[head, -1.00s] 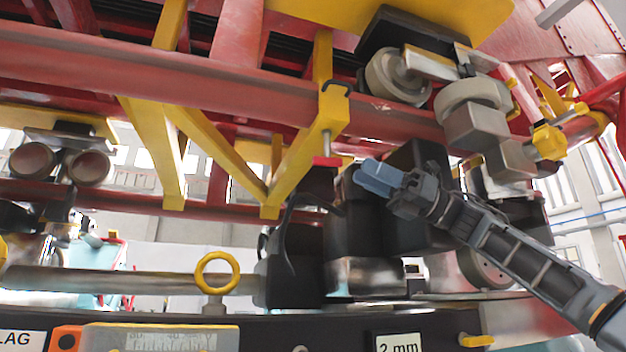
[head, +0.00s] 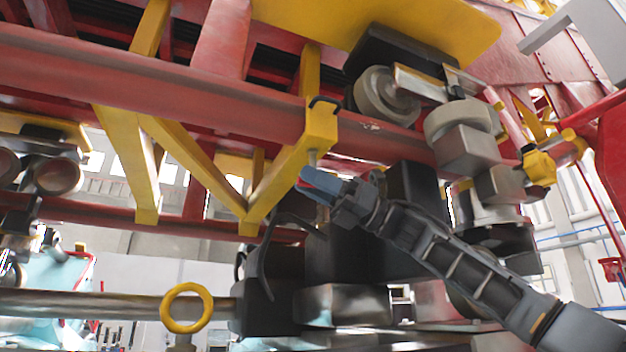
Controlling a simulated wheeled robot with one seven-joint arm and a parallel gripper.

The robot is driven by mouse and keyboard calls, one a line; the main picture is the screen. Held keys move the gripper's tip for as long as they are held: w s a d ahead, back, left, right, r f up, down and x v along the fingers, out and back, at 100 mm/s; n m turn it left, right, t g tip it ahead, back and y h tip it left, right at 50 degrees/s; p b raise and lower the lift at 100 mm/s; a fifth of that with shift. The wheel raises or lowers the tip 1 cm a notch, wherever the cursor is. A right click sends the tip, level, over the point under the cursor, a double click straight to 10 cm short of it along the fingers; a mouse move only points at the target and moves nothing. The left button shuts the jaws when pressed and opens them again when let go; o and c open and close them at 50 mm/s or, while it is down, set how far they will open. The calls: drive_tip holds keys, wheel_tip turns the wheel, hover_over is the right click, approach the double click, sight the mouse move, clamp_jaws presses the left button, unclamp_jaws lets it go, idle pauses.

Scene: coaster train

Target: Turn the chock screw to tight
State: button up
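The chock is a yellow block (head: 319,128) with a black loop, against the red tube. The chock screw (head: 313,158) shows as a short grey shank below it. A sliver of its red head (head: 306,186) shows at the blue fingertips. My gripper (head: 319,184) is at the screw's lower end, reaching in from the lower right. The fingers overlap the red head in the picture and hide most of it. I cannot tell whether they are closed on it.
The red tube (head: 200,90) and yellow braces (head: 130,160) are close above and left of my gripper. Wheels (head: 385,95) and grey blocks (head: 468,148) are to the right. Dark machinery (head: 345,255) and a yellow ring (head: 186,307) are below.

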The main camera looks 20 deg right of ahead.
drive_tip(key=shift+c, duration=0.4)
clamp_jaws()
drive_tip(key=shift+g, duration=0.4)
drive_tip(key=shift+n+g, duration=1)
drive_tip(key=shift+g, duration=0.6)
drive_tip(key=shift+o, duration=0.4)
unclamp_jaws()
drive_tip(key=b+v, duration=0.1)
drive_tip(key=v, duration=0.6)
drive_tip(key=shift+d+f+b, duration=0.25)
drive_tip(key=shift+d+b, duration=0.1)
drive_tip(key=shift+b, duration=0.05)
